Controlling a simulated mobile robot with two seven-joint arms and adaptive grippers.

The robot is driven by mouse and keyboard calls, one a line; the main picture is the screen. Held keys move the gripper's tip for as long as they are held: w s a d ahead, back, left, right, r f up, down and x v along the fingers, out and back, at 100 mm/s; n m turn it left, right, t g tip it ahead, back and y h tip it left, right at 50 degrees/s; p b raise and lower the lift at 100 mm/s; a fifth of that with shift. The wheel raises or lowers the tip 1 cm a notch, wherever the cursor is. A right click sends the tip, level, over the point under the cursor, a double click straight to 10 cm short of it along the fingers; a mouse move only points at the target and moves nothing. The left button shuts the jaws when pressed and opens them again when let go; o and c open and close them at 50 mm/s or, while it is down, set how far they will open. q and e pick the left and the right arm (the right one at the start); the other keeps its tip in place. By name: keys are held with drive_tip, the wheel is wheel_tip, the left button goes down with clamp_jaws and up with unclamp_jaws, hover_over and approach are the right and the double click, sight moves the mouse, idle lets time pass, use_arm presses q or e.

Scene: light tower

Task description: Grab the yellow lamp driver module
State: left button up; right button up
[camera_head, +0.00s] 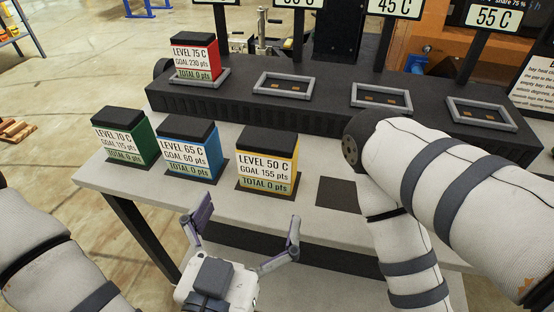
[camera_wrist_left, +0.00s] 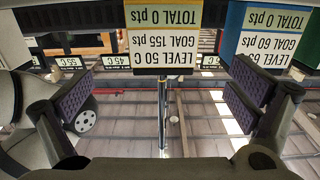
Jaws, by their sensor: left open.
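The yellow lamp driver module (camera_head: 268,165), with a black top and a label reading LEVEL 50 C, GOAL 155 pts, stands upright on the front part of the light grey table. It also shows upside down at the top of the left wrist view (camera_wrist_left: 163,45). My left gripper (camera_head: 246,229) is open and empty, in front of the module's near side, apart from it. In the left wrist view its two padded fingers (camera_wrist_left: 163,92) are spread wide, with the module beyond and between them. My right gripper is out of view.
A blue module (camera_head: 188,150) and a green module (camera_head: 125,138) stand left of the yellow one. A red module (camera_head: 196,58) sits in a framed slot on the raised black rack (camera_head: 330,118); other slots are empty. My right arm covers the table's right side.

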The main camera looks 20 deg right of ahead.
sight(264, 167)
use_arm(q)
drive_tip(key=x, duration=1.1)
drive_tip(key=shift+w+d+b, duration=0.1)
drive_tip(key=shift+w+b, duration=0.2)
drive_tip(key=shift+w, duration=0.1)
drive_tip(key=shift+r, duration=0.15)
drive_tip(key=c, duration=1.7)
